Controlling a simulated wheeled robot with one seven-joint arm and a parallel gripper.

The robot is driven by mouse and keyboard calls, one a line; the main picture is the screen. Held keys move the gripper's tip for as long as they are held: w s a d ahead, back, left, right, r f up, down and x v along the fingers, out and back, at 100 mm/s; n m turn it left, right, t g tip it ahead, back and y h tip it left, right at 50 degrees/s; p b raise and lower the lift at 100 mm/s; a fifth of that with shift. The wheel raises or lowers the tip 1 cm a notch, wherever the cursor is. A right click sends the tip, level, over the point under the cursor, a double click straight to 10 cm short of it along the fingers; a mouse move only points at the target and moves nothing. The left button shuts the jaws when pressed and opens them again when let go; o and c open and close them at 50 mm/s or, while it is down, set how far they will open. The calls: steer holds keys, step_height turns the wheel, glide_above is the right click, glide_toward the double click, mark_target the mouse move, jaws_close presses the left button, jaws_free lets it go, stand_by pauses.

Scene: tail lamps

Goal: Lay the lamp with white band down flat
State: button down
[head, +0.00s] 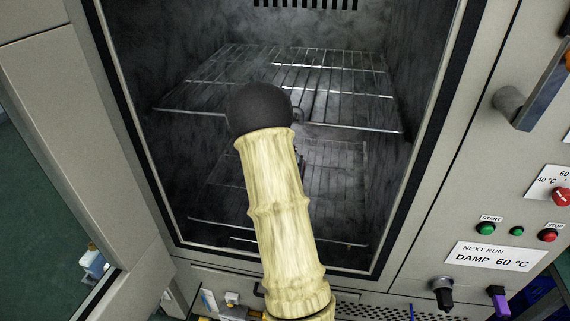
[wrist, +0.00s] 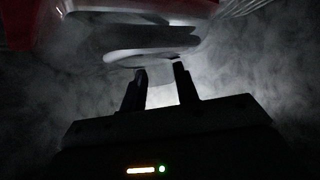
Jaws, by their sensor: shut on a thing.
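The lamp (wrist: 152,36) fills the top of the wrist view, with a red part at the upper left and a pale whitish part across its middle. My gripper (wrist: 162,74) is in the dim light below it, its two dark fingers reaching up to the lamp's lower pale edge and shut on it. The exact grip point is dark and hard to make out. In the head view my sleeved arm reaches into the chamber and hides the gripper and the lamp. Whether the lamp touches a shelf cannot be told.
The open chamber has an upper wire shelf (head: 340,80) and a lower wire shelf (head: 340,180), with dark walls close on both sides. A control panel with buttons and a sign (head: 492,257) reading "DAMP 60 °C" is at the right. An open door (head: 75,150) stands at the left.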

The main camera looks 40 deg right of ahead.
steer(key=shift+r, duration=0.15)
steer(key=c, duration=1.1)
jaws_free()
steer(key=shift+o, duration=0.2)
steer(key=shift+a, duration=0.1)
steer(key=b+v, duration=0.1)
steer(key=v, duration=1.1)
